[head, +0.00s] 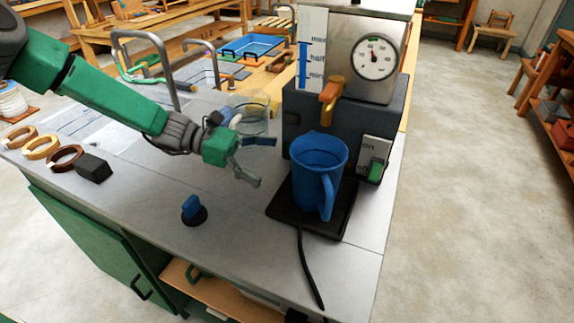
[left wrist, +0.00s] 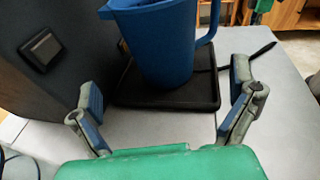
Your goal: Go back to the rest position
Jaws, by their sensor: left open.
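My left gripper (head: 258,162) is open and empty above the grey counter, left of the machine and the blue pitcher. In the left wrist view, its two fingers (left wrist: 168,112) are spread wide with nothing between them. The blue pitcher (head: 318,168) stands upright on a black tray (head: 338,222) in front of the machine; it also shows in the left wrist view (left wrist: 165,45), beyond the fingertips and apart from them. A clear glass container (head: 254,110) stands behind the left gripper, partly hidden by it. My right gripper is not in view.
The machine (head: 296,120) has a gauge (head: 376,56), an orange tap (head: 331,95) and a green switch (head: 376,168). A blue knob (head: 192,208) is on the counter. Several rings (head: 66,158) and a black block (head: 92,167) lie at left. A metal faucet (head: 150,45) stands behind my arm.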

